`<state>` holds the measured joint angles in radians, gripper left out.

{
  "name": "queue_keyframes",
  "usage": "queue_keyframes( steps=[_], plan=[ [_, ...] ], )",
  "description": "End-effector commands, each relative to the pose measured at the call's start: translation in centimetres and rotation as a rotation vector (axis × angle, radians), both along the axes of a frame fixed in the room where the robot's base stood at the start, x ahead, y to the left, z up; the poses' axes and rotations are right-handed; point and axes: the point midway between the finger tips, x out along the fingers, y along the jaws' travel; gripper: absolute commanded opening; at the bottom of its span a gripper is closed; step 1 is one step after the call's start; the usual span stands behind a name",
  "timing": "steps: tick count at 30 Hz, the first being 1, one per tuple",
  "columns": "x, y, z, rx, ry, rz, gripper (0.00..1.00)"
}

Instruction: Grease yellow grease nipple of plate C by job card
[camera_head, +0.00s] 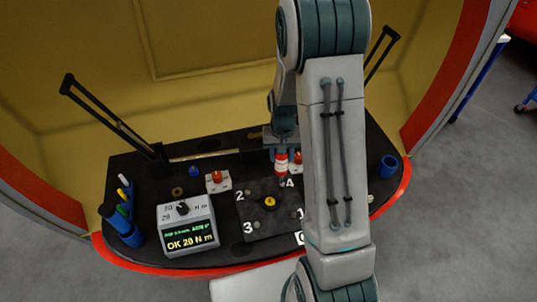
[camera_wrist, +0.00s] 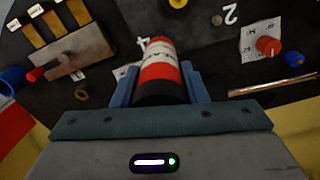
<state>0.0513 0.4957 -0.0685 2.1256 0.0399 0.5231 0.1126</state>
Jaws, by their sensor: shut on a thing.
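My gripper (camera_wrist: 160,85) is shut on a red-and-white cylindrical tool (camera_wrist: 160,60) with a dark part between the blue fingers. In the head view the tool (camera_head: 281,165) points down at the far edge of the dark plate (camera_head: 258,226), near the number 4. Whether its tip touches anything is not clear. The yellow grease nipple (camera_head: 270,202) is at the plate's middle, apart from the tool; it also shows at the top of the wrist view (camera_wrist: 178,3). A letter label, probably C (camera_head: 300,238), is at the plate's near right corner, partly behind my arm. No readable job card is visible.
A grey dial box (camera_head: 188,226) reads "OK 20 N m". A white card with a red knob (camera_head: 218,180) lies left of the tool. A blue pen holder (camera_head: 125,230) stands left, a blue cup (camera_head: 388,167) right. My arm hides part of the bench.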

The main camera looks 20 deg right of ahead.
Motion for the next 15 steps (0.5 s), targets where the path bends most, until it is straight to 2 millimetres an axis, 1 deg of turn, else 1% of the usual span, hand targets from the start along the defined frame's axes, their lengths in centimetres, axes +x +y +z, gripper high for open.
queue_keyframes(
  steps=[1, 3, 7, 12, 15],
  plan=[
    [-0.5, 1.0, 0.8, -0.002, -0.004, -0.071, 0.14],
    [-1.4, 2.0, 1.6, -0.004, -0.006, -0.185, 0.14],
    [-2.7, 3.5, 2.9, 0.0, -0.009, -0.382, 0.14],
    [-4.1, 4.6, 3.8, 0.007, -0.009, -0.562, 0.14],
    [-4.4, 4.9, 4.1, 0.009, -0.008, -0.613, 0.14]
  ],
)
